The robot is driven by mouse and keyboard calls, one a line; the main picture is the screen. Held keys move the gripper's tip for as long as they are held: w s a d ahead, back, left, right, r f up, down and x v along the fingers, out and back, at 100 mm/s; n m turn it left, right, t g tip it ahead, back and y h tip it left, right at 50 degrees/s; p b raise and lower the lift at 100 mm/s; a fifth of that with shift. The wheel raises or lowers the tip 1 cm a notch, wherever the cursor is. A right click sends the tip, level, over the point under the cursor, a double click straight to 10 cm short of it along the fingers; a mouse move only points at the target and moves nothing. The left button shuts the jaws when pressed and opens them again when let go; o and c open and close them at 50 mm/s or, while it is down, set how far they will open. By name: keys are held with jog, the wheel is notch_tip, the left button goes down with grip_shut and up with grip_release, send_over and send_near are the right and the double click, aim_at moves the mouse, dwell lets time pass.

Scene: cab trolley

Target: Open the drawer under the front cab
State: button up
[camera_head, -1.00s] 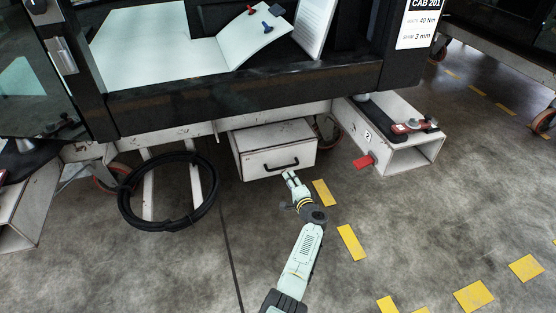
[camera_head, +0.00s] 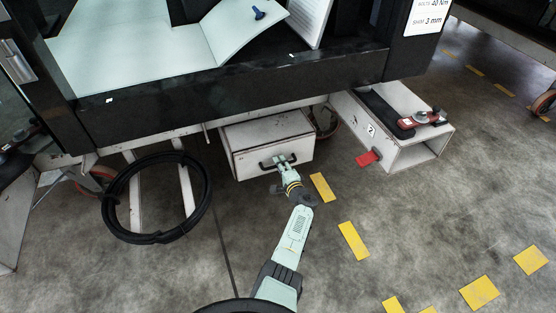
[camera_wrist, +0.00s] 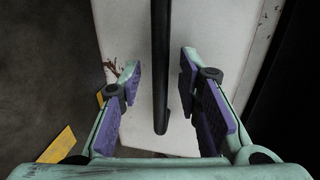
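The drawer (camera_head: 240,164) is a worn white box front under the front cab (camera_head: 190,100), and it looks shut. Its black bar handle (camera_head: 265,165) runs across the front; in the wrist view the handle (camera_wrist: 161,50) stands upright in the picture and its end shows. My gripper (camera_head: 281,160) is at the handle, with its fingers open on either side of the bar. In the wrist view my gripper (camera_wrist: 160,78) shows gaps between both purple finger pads and the handle. Part of the handle is hidden by the fingers in the head view.
A black hose coil (camera_head: 118,225) hangs left of the drawer. A white box beam (camera_head: 425,150) with a red tab (camera_head: 368,158) juts out on the right. Caster wheels stand nearby. The floor in front is open, with yellow marks (camera_head: 353,240).

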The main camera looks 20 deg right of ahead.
jog(key=shift+w, duration=0.25)
jog(key=shift+c, duration=0.3)
grip_shut()
dwell(0.5)
